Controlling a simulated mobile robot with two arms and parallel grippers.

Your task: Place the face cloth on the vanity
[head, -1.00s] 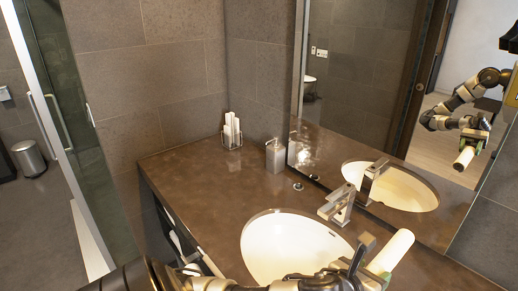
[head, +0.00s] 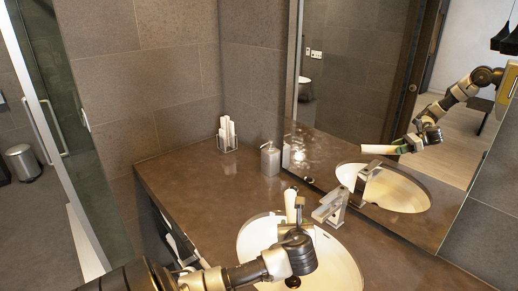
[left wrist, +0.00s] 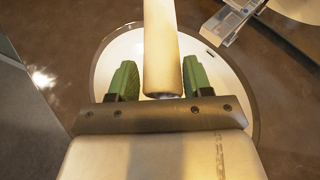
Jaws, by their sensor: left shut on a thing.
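The face cloth (head: 290,204) is a white roll. My left gripper (head: 292,226) is shut on it above the sink basin, and the roll sticks out beyond the fingers toward the back of the counter. In the left wrist view the cloth (left wrist: 162,45) lies between the two green fingers of the gripper (left wrist: 161,82), with the basin behind. The vanity (head: 205,188) is a brown counter, and the cloth is held above it. My right gripper is not in view.
The basin (head: 335,262) is white, with a metal faucet (head: 333,207) at its back right. A soap dispenser (head: 270,159) and a holder with white rolls (head: 227,135) stand at the back. The mirror (head: 350,100) rises behind. The left counter is clear.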

